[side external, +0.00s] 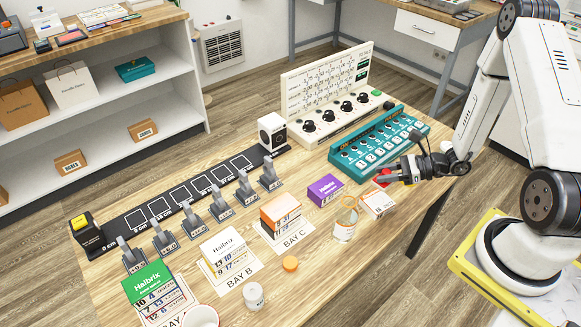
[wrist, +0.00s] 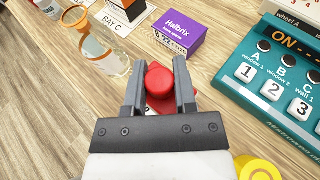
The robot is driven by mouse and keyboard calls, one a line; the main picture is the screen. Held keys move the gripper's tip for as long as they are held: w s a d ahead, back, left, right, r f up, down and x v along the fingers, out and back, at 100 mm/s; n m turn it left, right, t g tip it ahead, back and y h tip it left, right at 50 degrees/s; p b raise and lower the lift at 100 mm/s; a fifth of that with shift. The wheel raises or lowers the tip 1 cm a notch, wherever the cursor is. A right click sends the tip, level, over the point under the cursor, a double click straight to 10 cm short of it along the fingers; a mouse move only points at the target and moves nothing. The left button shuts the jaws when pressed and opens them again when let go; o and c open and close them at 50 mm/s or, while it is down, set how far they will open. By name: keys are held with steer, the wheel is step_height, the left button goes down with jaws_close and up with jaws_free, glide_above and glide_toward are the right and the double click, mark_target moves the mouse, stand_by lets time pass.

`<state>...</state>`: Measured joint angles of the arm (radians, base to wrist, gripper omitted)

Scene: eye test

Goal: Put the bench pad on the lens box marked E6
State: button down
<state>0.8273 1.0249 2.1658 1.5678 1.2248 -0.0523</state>
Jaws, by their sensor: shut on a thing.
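My gripper (side external: 388,178) is low over the right part of the wooden bench, beside the purple Halbrix box. In the wrist view my gripper (wrist: 158,82) has its two fingers on either side of a red round-topped thing (wrist: 159,76), shut on it. Some red (side external: 381,177) shows at the fingertips in the side view. A red and white card or box (side external: 380,204) lies just below the gripper. I cannot tell which thing is the bench pad. No E6 mark is readable. Halbrix boxes are green (side external: 150,279), white (side external: 224,246), orange (side external: 281,211) and purple (side external: 325,187).
A teal keypad (side external: 378,142) stands close behind my gripper, with a cream panel of knobs (side external: 335,118) farther back. A clear jar with an orange rim (side external: 345,222) stands close by on the left. A black rail (side external: 183,196) with several grey clips runs along the bench's left side.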

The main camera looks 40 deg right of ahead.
mark_target(379, 200)
steer(key=shift+f, duration=1.7)
steer(key=shift+f, duration=0.1)
steer(key=shift+f, duration=1.65)
steer(key=shift+f, duration=0.15)
steer(key=shift+c, duration=2.1)
jaws_free()
steer(key=shift+s+d+r, duration=0.1)
steer(key=shift+s+r, duration=0.05)
steer(key=shift+r, duration=0.05)
steer(key=shift+v, duration=3.6)
